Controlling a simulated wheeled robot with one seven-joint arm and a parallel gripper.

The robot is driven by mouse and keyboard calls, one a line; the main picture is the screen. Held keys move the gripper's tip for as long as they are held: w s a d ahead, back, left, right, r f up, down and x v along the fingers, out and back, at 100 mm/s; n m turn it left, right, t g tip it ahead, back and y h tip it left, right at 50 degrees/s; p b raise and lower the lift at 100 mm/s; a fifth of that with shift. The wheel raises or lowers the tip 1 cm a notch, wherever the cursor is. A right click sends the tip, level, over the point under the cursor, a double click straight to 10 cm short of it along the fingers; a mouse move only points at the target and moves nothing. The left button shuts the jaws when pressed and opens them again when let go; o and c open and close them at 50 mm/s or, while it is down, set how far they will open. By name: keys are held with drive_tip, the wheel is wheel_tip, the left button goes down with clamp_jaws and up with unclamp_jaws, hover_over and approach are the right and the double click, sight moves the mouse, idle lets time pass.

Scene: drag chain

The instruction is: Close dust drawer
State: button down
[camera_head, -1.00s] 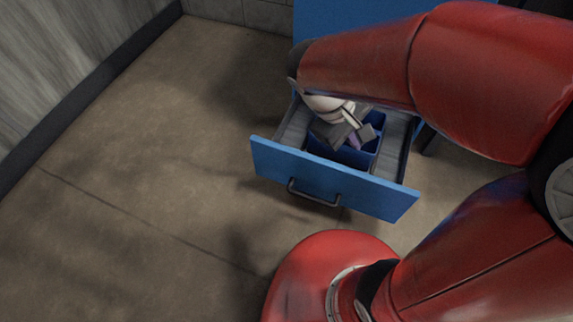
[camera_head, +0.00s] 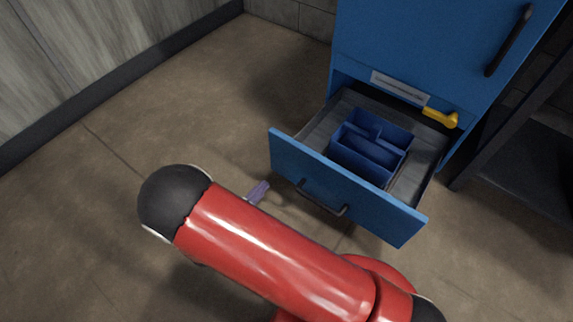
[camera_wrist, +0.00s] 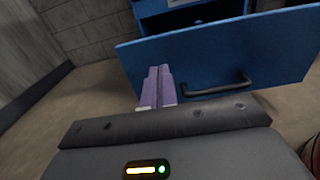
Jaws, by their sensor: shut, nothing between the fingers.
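The blue dust drawer (camera_head: 345,187) stands open, pulled out from the bottom of the blue cabinet (camera_head: 420,50). Its front panel has a dark bar handle (camera_head: 322,198). A blue divided bin (camera_head: 370,147) sits inside the drawer. My gripper (camera_head: 260,190) is shut and empty, in front of the drawer's left part. In the wrist view its purple fingers (camera_wrist: 160,82) are together, pointing at the drawer front (camera_wrist: 225,62), left of the handle (camera_wrist: 215,88). I cannot tell whether the fingertips touch the panel.
A dark shelf frame (camera_head: 515,150) stands to the right. A grey wall panel (camera_head: 90,70) is at the left. The floor (camera_head: 190,120) left of the drawer is clear.

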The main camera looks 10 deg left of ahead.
sight(297, 149)
drive_tip(key=x, duration=1.4)
drive_tip(key=shift+s+r, duration=0.1)
